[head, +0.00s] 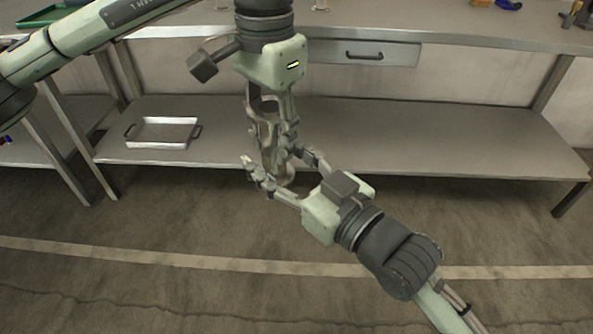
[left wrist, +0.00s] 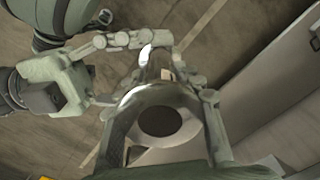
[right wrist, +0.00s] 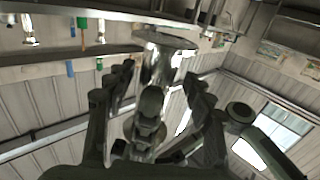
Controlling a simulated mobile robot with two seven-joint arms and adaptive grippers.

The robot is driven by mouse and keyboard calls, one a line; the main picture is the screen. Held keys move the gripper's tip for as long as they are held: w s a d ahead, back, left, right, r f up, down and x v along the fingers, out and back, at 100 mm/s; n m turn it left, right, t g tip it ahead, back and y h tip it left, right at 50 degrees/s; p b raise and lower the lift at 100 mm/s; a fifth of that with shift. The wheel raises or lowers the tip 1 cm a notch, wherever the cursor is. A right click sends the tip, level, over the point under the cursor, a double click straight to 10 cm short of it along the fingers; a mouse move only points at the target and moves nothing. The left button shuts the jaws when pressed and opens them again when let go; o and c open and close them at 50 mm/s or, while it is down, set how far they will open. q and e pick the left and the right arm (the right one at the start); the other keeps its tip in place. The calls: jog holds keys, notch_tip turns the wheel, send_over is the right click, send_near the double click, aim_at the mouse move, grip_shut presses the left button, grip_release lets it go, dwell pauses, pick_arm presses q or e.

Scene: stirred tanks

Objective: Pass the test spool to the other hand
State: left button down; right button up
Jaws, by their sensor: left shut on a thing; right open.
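The test spool (head: 267,150), a shiny metal pipe piece with flanged ends, hangs upright below my left gripper (head: 272,125) in the head view. The left gripper points down and is shut on the spool's upper part. My right gripper (head: 272,160) comes from the lower right, open, its fingers on either side of the spool's lower end. The spool's round opening and rim (left wrist: 150,92) show in the left wrist view. In the right wrist view the spool (right wrist: 165,45) stands between the open fingers; whether they touch it I cannot tell.
A metal workbench (head: 470,38) with a drawer (head: 363,54) stands behind the grippers. Its lower shelf (head: 430,140) holds a tray with dark handles (head: 162,146). A green tray (head: 40,18) is at the top left. The floor in front is clear.

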jog(key=shift+x, duration=2.6)
jog(key=shift+c, duration=0.5)
jog(key=shift+s, duration=0.1)
grip_shut()
pick_arm(q)
jog(key=c, duration=0.8)
grip_release()
jog(key=shift+c, duration=0.2)
